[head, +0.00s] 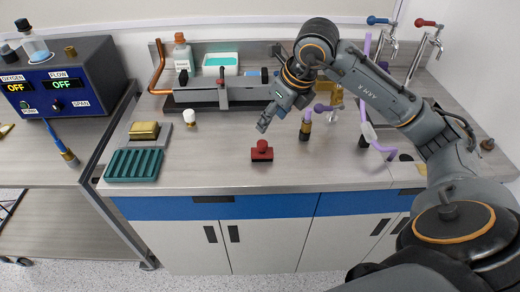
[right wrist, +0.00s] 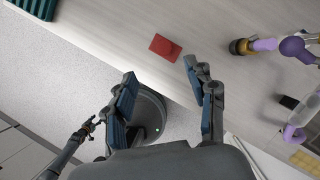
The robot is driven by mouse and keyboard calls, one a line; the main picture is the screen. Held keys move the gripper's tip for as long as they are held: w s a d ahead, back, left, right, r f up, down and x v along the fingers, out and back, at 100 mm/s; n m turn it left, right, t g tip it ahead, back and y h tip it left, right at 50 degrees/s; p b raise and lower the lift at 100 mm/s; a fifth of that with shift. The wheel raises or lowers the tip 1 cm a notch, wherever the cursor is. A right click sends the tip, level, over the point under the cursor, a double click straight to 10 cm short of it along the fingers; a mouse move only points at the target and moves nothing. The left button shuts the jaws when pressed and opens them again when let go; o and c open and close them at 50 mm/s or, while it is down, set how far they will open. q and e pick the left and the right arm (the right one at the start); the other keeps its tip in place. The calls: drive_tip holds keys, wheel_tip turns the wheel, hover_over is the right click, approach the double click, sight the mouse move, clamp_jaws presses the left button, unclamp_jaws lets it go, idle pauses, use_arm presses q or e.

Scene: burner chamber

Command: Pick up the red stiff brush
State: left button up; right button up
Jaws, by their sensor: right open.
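The red stiff brush (head: 262,152) stands on the bench top near its front edge, with a round knob on top of a flat block. In the right wrist view the brush (right wrist: 165,47) is a red rectangle beyond my fingertips. My right gripper (head: 272,117) is above and behind the brush in the head view, apart from it. In the right wrist view its fingers (right wrist: 160,77) are spread with nothing between them. What looks like my left gripper (right wrist: 88,127) shows small at the lower left of the wrist view; its jaws are unclear.
A green ribbed tray (head: 134,165) and a yellow block (head: 145,130) on a grey pad are at the left. A purple-handled burner piece (head: 306,124) and purple tubing are at the right. Bench is clear around the brush.

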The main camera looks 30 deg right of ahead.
hover_over(262, 143)
drive_tip(key=s, duration=0.2)
wheel_tip(262, 143, down, 7)
drive_tip(key=shift+w+a+r+p, duration=0.15)
drive_tip(key=shift+p, duration=0.3)
drive_tip(key=x, duration=0.1)
drive_tip(key=p+x, duration=0.1)
drive_tip(key=x, duration=0.1)
drive_tip(key=p+x, duration=0.1)
drive_tip(key=shift+d+f, duration=0.35)
drive_tip(key=shift+f, duration=0.05)
drive_tip(key=shift+w+f, duration=0.1)
drive_tip(key=shift+f, duration=0.35)
clamp_jaws()
drive_tip(key=shift+r, duration=0.15)
